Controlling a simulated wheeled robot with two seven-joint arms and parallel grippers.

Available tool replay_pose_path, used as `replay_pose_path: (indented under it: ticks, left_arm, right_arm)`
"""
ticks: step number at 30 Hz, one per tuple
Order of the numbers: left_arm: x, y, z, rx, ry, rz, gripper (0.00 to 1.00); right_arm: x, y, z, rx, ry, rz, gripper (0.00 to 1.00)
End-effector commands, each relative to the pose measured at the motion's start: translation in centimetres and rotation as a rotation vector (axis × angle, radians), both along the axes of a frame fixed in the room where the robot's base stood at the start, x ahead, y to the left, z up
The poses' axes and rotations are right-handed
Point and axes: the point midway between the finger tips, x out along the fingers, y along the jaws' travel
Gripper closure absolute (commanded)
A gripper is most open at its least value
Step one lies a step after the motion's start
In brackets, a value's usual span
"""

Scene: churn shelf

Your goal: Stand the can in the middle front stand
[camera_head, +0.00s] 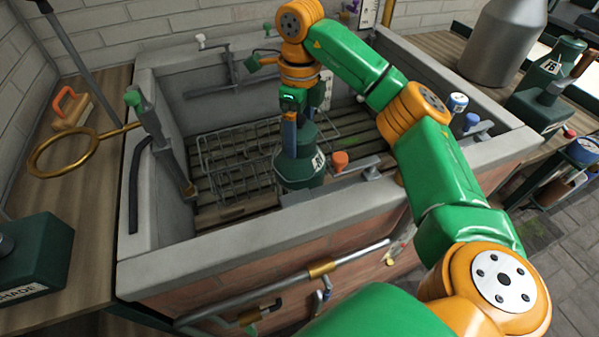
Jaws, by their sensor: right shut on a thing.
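The dark green can (297,172) is inside the stone trough, near its front wall, and looks upright. Its pale label faces front right. My right gripper (289,130) reaches down from above and is shut on the can at its neck; the fingertips are partly hidden. Wire stands (235,182) cover the slatted trough floor to the left of and behind the can. I cannot tell whether the can's base touches the floor or sits in a stand. My left gripper is not in view.
The trough's front rim (250,231) is close in front of the can, with an orange knob (340,160) beside it. A brass ring (62,155) stands out on the left. A grey churn (503,42) and another green can (556,75) stand at right.

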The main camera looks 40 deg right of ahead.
Motion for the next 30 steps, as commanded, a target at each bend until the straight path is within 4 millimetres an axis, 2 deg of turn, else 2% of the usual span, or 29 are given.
replay_pose_path:
  ticks: [3, 6, 18, 29, 30]
  left_arm:
    - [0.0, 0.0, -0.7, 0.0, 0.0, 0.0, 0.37]
    - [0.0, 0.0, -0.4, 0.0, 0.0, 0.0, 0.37]
    - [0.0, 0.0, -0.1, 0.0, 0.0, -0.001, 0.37]
    - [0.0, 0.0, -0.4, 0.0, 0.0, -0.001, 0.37]
    - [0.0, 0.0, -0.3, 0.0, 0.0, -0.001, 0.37]
  right_arm:
    - [-0.1, 0.0, -2.3, 0.0, 0.004, 0.0, 1.0]
    - [-0.1, 0.0, -3.8, 0.001, 0.003, 0.0, 1.0]
    - [-0.1, 0.0, -9.4, -0.001, 0.001, 0.0, 1.0]
    - [-0.1, 0.0, -9.9, 0.0, -0.001, 0.0, 1.0]
    - [-0.1, 0.0, -9.9, -0.001, 0.001, 0.0, 0.04]
